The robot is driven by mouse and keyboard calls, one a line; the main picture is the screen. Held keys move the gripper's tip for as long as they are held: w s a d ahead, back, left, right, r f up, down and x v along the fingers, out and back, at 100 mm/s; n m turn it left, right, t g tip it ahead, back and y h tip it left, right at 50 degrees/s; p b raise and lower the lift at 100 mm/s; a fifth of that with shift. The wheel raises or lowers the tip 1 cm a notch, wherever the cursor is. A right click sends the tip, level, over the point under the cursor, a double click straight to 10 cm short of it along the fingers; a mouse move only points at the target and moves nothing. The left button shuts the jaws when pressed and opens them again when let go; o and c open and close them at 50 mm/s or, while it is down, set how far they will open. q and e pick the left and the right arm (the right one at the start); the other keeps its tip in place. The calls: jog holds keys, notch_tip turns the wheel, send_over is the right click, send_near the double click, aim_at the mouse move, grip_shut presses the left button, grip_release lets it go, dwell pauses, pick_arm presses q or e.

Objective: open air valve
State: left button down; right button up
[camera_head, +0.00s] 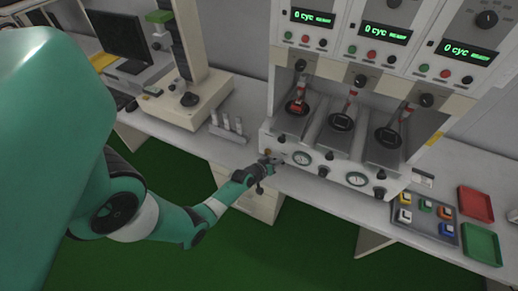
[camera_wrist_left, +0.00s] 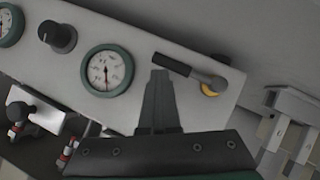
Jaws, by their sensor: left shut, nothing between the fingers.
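The air valve (camera_wrist_left: 190,70) shows in the left wrist view as a black lever with a grey pivot and a yellow base, at the right end of the white panel. The lever lies along the panel face, pointing to the upper left. In the head view it is mostly hidden by my gripper. My left gripper (camera_wrist_left: 160,74) is shut and empty, its tips just below the lever's free end; I cannot tell if they touch it. In the head view the left gripper (camera_head: 270,162) is at the left end of the panel. My right gripper is not in view.
A round gauge (camera_wrist_left: 107,71) and a black knob (camera_wrist_left: 57,37) sit beside the valve on the panel. Test stations (camera_head: 340,125) stand above it. Red (camera_head: 475,204) and green (camera_head: 481,244) trays and a block tray (camera_head: 424,232) lie on the right.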

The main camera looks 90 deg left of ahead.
pick_arm(q)
jog(key=shift+d+f, duration=0.1)
jog(key=s+d+r+p, duration=0.4)
jog(key=d+r+p, duration=0.3)
jog(key=r+p, duration=0.1)
jog(key=shift+s+d+r+p, duration=0.25)
jog(key=shift+d+r+p, duration=0.15)
jog(key=shift+r, duration=0.45)
